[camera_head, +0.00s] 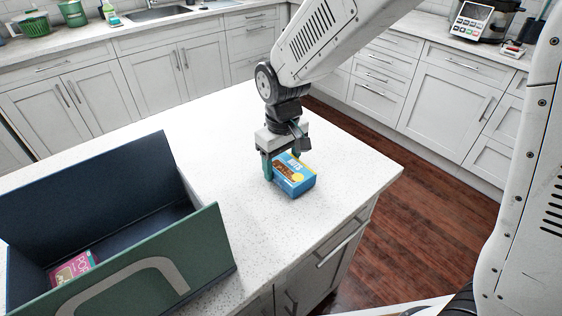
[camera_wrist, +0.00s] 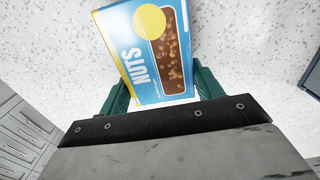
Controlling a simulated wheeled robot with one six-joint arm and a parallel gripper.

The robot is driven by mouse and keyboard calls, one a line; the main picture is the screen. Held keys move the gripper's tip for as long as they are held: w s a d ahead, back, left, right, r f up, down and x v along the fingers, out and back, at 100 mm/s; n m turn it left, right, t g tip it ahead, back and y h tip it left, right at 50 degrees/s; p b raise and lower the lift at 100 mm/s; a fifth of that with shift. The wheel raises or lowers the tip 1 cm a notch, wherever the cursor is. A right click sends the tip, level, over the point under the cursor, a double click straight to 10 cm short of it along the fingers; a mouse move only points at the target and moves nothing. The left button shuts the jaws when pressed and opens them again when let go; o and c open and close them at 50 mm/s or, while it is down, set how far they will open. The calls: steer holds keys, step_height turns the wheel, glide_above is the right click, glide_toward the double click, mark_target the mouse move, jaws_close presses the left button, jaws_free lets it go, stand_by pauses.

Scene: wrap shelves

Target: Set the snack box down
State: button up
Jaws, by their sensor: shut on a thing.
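The snack box is a blue and yellow box marked "NUTS" (camera_head: 295,178), at the middle right of the white island counter in the head view. My gripper (camera_head: 281,167) points down with its green fingers on either side of the box and is shut on it. The box is low, at or just above the counter; I cannot tell if it touches. In the wrist view the box (camera_wrist: 156,50) lies between the green fingers, its printed face toward the camera and its far end cut off by the picture's edge.
A large dark blue and green open bin (camera_head: 215,250) stands on the counter at the left, with a pink box (camera_head: 72,270) inside. The speckled counter (camera_head: 235,130) is clear around the snack box. The counter's right edge (camera_head: 385,185) is near it, with wooden floor beyond.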

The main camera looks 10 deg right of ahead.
mark_target(283, 162)
steer(key=o, duration=1)
steer(key=shift+f, duration=0.15)
step_height(283, 162, up, 12)
steer(key=shift+r, duration=0.2)
